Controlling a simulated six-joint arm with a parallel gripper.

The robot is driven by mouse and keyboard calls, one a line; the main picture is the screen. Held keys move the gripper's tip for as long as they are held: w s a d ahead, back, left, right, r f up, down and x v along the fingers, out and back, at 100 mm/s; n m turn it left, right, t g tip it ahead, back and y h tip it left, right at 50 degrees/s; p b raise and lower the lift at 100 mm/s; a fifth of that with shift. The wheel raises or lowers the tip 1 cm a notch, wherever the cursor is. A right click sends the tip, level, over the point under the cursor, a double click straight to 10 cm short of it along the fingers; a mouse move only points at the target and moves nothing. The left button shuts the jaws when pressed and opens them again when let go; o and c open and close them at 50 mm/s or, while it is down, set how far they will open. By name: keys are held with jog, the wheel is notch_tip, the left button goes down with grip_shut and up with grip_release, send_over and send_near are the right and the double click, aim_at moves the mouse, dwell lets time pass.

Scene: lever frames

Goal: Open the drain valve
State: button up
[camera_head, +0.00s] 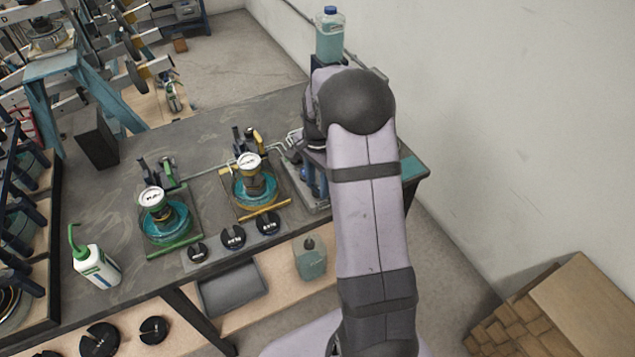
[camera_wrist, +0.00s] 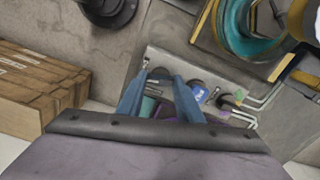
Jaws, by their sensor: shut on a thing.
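My gripper (camera_wrist: 162,84) shows in the wrist view as two blue fingers reaching down to a metal base plate (camera_wrist: 175,58) with small fittings. The fingers are shut on a small part between them, seemingly the drain valve's lever; its shape and how far it is turned are mostly hidden. Bent metal pipes (camera_wrist: 262,97) leave the fittings to the right. In the head view my arm covers most of this unit at the bench's right end; only a plate edge and some blue parts show. A bottle of pale blue liquid (camera_head: 330,35) stands upright behind my arm.
On the dark bench (camera_head: 115,190) stand two gauge-topped presses, one on a green-edged tray (camera_head: 172,252), one on a yellow-edged tray (camera_head: 262,215). Several black weights (camera_head: 232,236) lie in front. A white squeeze bottle (camera_head: 97,267) stands left. A wall is close on the right.

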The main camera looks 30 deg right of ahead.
jog(key=shift+w, duration=0.1)
jog(key=o, duration=1.1)
jog(key=shift+r, duration=0.1)
jog(key=shift+r+b, duration=1.2)
jog(key=shift+r, duration=2.45)
